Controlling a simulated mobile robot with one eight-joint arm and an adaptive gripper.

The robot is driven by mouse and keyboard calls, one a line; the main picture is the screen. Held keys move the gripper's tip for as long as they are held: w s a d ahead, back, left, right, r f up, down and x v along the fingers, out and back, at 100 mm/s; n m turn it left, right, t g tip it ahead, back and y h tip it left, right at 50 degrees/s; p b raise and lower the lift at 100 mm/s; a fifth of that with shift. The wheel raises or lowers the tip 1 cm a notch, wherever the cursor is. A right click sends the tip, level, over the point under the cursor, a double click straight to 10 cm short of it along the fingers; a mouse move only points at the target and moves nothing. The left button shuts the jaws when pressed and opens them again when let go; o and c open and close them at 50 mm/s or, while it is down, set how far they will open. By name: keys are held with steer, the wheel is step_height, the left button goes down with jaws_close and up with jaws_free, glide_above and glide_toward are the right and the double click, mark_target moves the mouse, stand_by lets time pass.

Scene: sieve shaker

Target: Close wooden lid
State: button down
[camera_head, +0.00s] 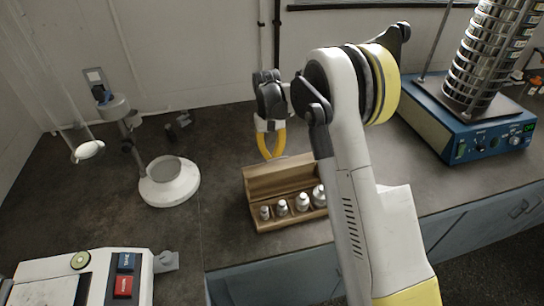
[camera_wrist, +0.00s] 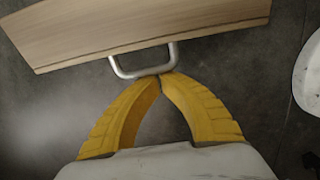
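The wooden box (camera_head: 289,222) stands on the dark worktop with its wooden lid (camera_head: 279,179) raised at the back. Several metal weights (camera_head: 303,202) stand in a row inside it. My gripper (camera_head: 271,155) points down at the lid's far side, near its upper edge. In the wrist view, the pale wooden lid (camera_wrist: 140,27) crosses the top of the picture, with a metal loop handle (camera_wrist: 119,69) on its near edge. The yellow fingertips (camera_wrist: 160,76) meet at the right part of this handle. They look shut; whether the bar is between them is unclear.
A blue sieve shaker (camera_head: 465,130) with a tall sieve stack stands at right. A white round-based stand (camera_head: 170,190) is left of the box. A balance (camera_head: 95,280) sits at front left. The wall is close behind; my arm hides the box's right end.

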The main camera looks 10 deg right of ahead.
mark_target(282, 168)
steer(key=shift+r, duration=0.1)
steer(key=shift+s+r+t, duration=0.2)
steer(key=shift+r+t, duration=0.1)
steer(key=shift+t, duration=0.1)
steer(key=shift+r+p, duration=0.2)
steer(key=shift+p, duration=0.1)
steer(key=s+r+t, duration=0.2)
steer(key=s+t, duration=0.1)
steer(key=s+r+t, duration=0.5)
steer(key=s+t, duration=0.1)
steer(key=t, duration=0.1)
steer(key=shift+s+d+r+y+p, duration=0.15)
steer(key=shift+d+r+y+p, duration=0.15)
steer(key=shift+r, duration=0.05)
steer(key=s+f+b, duration=0.1)
steer(key=s+f, duration=0.1)
steer(key=s, duration=0.9)
steer(key=shift+s+d+b, duration=0.15)
steer(key=shift+d+b, duration=0.2)
steer(key=shift+b, duration=0.05)
stand_by(1.1)
